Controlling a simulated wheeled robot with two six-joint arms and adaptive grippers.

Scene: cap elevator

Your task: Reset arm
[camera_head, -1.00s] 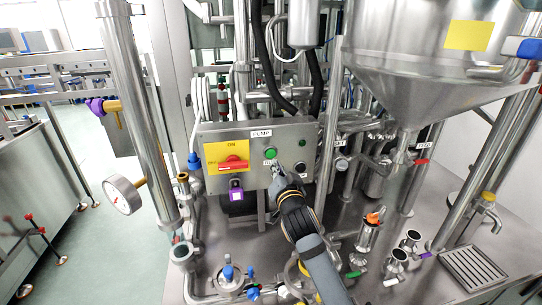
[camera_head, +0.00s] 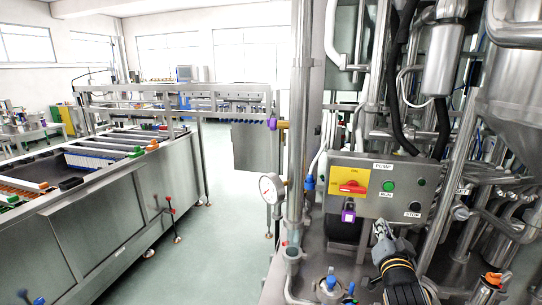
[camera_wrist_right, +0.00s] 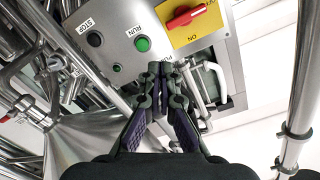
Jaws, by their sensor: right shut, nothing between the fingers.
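My right gripper (camera_head: 381,230) is shut and empty, in front of the lower edge of the grey pump control panel (camera_head: 375,203). In the right wrist view the closed fingertips (camera_wrist_right: 160,72) point toward the panel (camera_wrist_right: 117,58), which looks upside down there. The panel carries a green RUN button (camera_head: 388,186), a dark STOP button (camera_head: 414,206) and a red switch (camera_head: 352,187) on a yellow plate. I see no contact between fingers and buttons. My left gripper is not in view.
A steel column with a round gauge (camera_head: 270,189) stands left of the panel. Pipes and a steel hopper (camera_head: 505,95) crowd the right. Valves with blue handles (camera_head: 331,283) sit low in front. A long conveyor bench (camera_head: 110,215) stands left, with open floor (camera_head: 222,225) between.

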